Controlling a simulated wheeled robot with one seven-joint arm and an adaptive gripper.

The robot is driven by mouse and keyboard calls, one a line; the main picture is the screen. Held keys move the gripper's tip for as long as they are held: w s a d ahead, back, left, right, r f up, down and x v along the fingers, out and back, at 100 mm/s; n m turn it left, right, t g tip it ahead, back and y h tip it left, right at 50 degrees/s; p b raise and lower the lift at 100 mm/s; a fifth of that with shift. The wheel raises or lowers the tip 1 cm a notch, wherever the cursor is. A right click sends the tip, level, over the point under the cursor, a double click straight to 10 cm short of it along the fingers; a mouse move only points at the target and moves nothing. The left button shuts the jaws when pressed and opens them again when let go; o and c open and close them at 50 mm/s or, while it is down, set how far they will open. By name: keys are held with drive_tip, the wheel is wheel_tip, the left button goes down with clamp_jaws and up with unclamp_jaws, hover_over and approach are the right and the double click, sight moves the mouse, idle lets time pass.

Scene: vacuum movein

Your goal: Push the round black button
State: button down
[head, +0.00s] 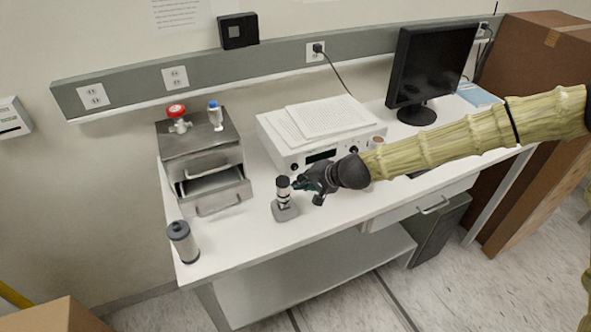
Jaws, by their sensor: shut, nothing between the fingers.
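My gripper (303,185) is dark with a greenish part and is shut, with nothing seen in it. It is above the front part of the white bench, beside the upper part of a small grey-based device (285,211) with a white body and round black top. I cannot tell whether they touch. The white instrument (275,139) behind has small round black controls on its front, one at the left (294,167) and one at the right (353,149). I cannot tell which black round part is the button. My arm hides part of the instrument's right side.
A grey cylinder (182,241) stands at the front left corner. A monitor (431,66) stands back right. The bench front (245,236) is clear between cylinder and device.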

drive_tip(key=shift+s+d, duration=0.5)
drive_tip(key=shift+s, duration=0.4)
drive_tip(key=shift+s+d, duration=0.45)
drive_tip(key=shift+s, duration=0.4)
drive_tip(key=shift+r, duration=0.1)
idle(1.0)
